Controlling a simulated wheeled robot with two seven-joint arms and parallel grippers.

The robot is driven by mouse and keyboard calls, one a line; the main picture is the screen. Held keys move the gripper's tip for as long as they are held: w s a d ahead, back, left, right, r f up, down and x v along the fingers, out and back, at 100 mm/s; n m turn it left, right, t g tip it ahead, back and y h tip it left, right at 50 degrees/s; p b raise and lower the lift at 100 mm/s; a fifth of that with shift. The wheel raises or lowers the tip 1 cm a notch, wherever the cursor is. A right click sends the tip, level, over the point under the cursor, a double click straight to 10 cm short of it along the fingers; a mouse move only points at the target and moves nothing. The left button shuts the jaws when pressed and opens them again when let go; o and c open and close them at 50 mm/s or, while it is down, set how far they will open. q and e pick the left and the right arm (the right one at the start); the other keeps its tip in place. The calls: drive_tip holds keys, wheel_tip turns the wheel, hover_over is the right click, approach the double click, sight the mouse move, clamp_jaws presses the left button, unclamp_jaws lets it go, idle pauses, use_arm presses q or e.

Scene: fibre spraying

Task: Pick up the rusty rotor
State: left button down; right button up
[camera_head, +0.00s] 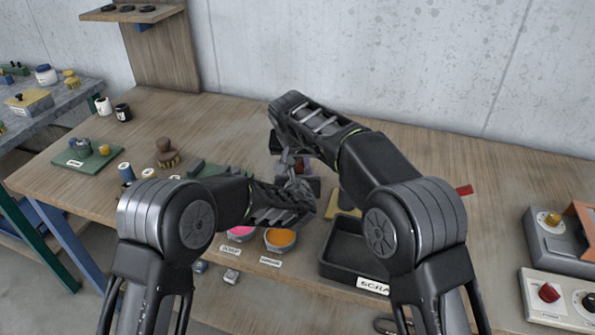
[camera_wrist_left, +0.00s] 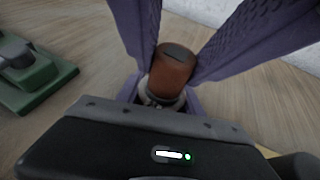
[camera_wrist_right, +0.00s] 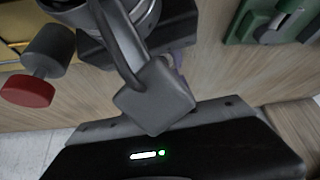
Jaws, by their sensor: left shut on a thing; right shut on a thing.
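The rusty rotor is a short rust-brown cylinder (camera_wrist_left: 172,72) with a dark slot on top, seen in the left wrist view. My left gripper (camera_wrist_left: 176,66) has one purple-grey finger on each side of it and is shut on it. A pale metal ring shows just below the rotor. In the head view my right gripper (camera_head: 290,168) points down close beside the left one, and the two overlap. In the right wrist view it is shut on a dark grey part with a square end (camera_wrist_right: 155,98). Its fingertips are mostly hidden.
A black scrap tray (camera_head: 338,268) stands at the table's front edge. Bowls of pink (camera_head: 241,233) and orange (camera_head: 280,238) stuff stand left of it. A grey cylinder with a red end (camera_wrist_right: 28,91) lies near my right wrist. A green fixture (camera_wrist_left: 32,75) is at left.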

drive_tip(key=shift+r, duration=0.2)
clamp_jaws()
drive_tip(key=shift+r, duration=0.3)
wheel_tip(320, 180, up, 9)
drive_tip(key=shift+r, duration=0.1)
idle(0.5)
use_arm(q)
drive_tip(key=c, duration=0.7)
unclamp_jaws()
drive_tip(key=shift+s, duration=0.1)
drive_tip(key=v, duration=1.2)
drive_tip(key=shift+r, duration=0.1)
